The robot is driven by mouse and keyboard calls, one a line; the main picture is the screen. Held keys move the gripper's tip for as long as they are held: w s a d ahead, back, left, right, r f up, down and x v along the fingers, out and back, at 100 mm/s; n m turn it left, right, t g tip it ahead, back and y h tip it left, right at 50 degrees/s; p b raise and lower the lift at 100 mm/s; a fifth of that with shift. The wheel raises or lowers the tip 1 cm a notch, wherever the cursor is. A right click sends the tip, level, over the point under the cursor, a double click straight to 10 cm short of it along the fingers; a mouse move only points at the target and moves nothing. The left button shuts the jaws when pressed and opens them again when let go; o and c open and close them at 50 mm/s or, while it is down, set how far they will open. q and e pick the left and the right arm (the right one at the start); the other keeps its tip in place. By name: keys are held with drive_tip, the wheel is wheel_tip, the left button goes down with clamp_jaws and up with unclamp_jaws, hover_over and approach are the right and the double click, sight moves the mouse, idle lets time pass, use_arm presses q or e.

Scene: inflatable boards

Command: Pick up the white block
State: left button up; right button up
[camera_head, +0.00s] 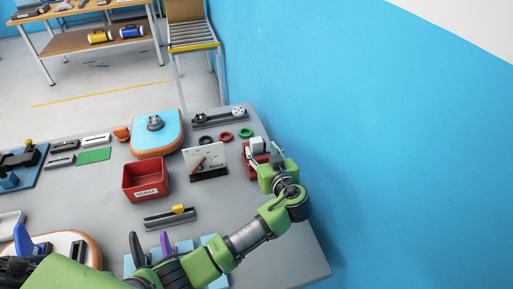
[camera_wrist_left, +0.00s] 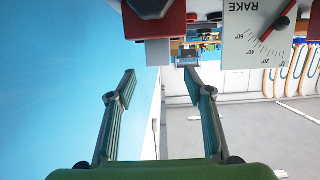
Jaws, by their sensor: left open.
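The white block (camera_head: 257,145) sits at the red fixture (camera_head: 256,163) near the table's right edge, and my left gripper (camera_head: 276,158) is right beside it, partly hiding the fixture. In the left wrist view, which looks upside down, a pale grey-white block (camera_wrist_left: 158,53) shows against the red part, ahead of and between the two spread fingers of my left gripper (camera_wrist_left: 160,82). The fingers are open with nothing between them. I cannot tell from the head view how far the fingertips are from the block. My right gripper is not in view.
A white gauge plate (camera_head: 204,158) with a red pointer stands close left of the fixture. A red scrap bin (camera_head: 146,180), a blue-and-orange board (camera_head: 157,136) and black, red and green rings (camera_head: 226,136) lie further left. The blue wall (camera_head: 390,150) is close on the right.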

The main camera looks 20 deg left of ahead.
sight(258, 142)
use_arm(q)
drive_tip(key=p+x, duration=0.2)
drive_tip(key=x, duration=0.2)
drive_tip(key=shift+w+r, duration=0.1)
drive_tip(key=shift+r, duration=0.05)
drive_tip(key=shift+w+a+f, duration=0.2)
drive_tip(key=shift+w+f, duration=0.05)
drive_tip(key=shift+w, duration=0.05)
drive_tip(key=c, duration=1.2)
